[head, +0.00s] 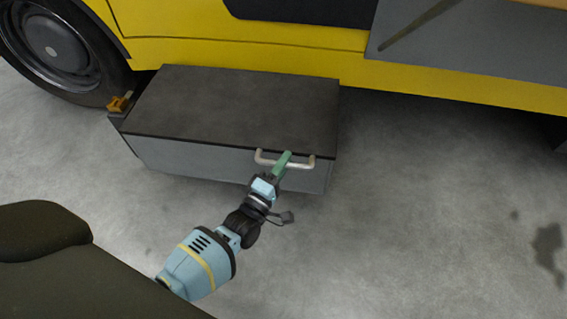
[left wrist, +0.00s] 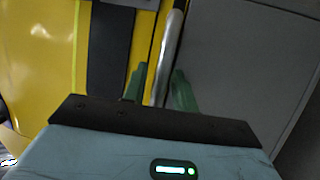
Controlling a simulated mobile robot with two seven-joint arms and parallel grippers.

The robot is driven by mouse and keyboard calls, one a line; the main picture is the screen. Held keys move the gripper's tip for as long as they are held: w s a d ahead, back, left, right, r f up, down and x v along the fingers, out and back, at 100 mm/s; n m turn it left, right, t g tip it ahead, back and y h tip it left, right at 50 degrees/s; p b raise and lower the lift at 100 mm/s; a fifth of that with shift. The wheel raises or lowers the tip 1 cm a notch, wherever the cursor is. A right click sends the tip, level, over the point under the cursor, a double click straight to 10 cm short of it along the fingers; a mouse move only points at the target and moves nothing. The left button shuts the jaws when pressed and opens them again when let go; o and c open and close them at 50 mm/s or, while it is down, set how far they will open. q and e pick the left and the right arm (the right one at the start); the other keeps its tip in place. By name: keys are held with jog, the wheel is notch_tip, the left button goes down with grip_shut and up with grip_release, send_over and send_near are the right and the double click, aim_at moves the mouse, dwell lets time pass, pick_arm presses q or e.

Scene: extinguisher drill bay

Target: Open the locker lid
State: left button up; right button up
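The locker (head: 230,163) is a grey box under the yellow vehicle's side, and its dark lid (head: 235,108) lies flat and shut. A pale bar handle (head: 306,163) sits at the front, near the right end. My left gripper (head: 284,160) is at the handle, its green fingers crossing the bar. In the left wrist view the handle bar (left wrist: 173,45) passes between the two fingers (left wrist: 159,88), with a small gap showing on the left side, so the gripper looks open around it. My right gripper is not in view.
The yellow vehicle (head: 250,38) stands behind the locker, with a wheel (head: 55,45) at the far left. An orange piece (head: 120,102) sits by the locker's left end. The grey floor (head: 430,220) is clear in front and to the right, with dark stains.

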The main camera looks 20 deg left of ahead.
pick_arm(q)
jog(key=c, duration=0.5)
grip_shut()
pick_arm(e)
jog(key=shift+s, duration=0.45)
pick_arm(q)
jog(key=shift+r, duration=0.1)
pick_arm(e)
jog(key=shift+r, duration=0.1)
